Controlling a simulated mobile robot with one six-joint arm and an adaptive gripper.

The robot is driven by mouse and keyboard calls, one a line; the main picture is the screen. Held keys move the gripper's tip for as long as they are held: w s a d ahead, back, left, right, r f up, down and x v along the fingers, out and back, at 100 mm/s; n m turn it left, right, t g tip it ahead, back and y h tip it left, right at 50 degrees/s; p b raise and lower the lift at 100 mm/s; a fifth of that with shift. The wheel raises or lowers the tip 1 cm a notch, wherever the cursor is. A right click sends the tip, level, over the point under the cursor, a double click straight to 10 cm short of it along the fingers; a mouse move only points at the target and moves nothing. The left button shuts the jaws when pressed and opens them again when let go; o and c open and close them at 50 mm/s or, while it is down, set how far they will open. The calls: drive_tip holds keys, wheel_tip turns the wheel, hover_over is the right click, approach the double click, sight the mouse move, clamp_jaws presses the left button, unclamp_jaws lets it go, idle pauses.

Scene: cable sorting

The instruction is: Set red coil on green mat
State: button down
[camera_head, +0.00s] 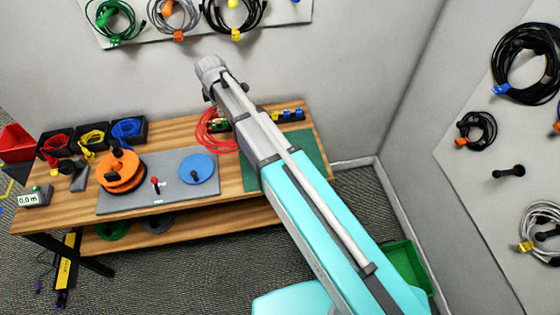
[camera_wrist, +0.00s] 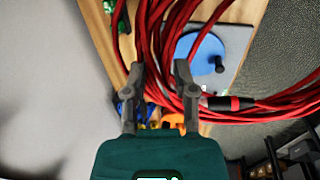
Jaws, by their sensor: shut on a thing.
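The red coil (camera_head: 214,132) is a loose bundle of red cable. In the head view it shows left of my arm, over or on the wooden table, partly hidden by the arm. In the wrist view the red coil (camera_wrist: 152,38) looms large, with a black connector. My gripper (camera_wrist: 160,72) is shut on its strands, and the tabletop shows beyond them. In the head view my arm hides the gripper. The green mat (camera_head: 311,166) lies at the table's right end, right of the coil. My arm crosses over part of the mat.
A grey board (camera_head: 125,204) holds an orange reel (camera_head: 121,172) and a blue disc (camera_head: 197,169) left of the coil. Black bins (camera_head: 127,133) with coloured cables stand at the table's back left. A small block row (camera_head: 288,115) sits behind the mat. Walls stand behind and right.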

drive_tip(key=s+d+f+b, duration=0.3)
drive_tip(key=d+f+b, duration=0.2)
drive_tip(key=d, duration=0.5)
drive_tip(key=s+d+f+b, duration=0.4)
drive_tip(key=d+f+b, duration=0.2)
drive_tip(key=d, duration=0.5)
drive_tip(key=shift+s+d+f, duration=0.15)
drive_tip(key=shift+s+f, duration=0.15)
drive_tip(key=shift+f, duration=0.35)
drive_tip(key=w+a+f+b, duration=0.1)
drive_tip(key=w+f+b, duration=0.2)
drive_tip(key=w, duration=0.1)
drive_tip(key=w+a+f+b, duration=0.1)
drive_tip(key=w+f+b, duration=0.2)
drive_tip(key=w, duration=0.1)
drive_tip(key=w+f+b, duration=0.3)
drive_tip(key=w, duration=0.2)
drive_tip(key=shift+a, duration=0.4)
drive_tip(key=shift+f, duration=0.1)
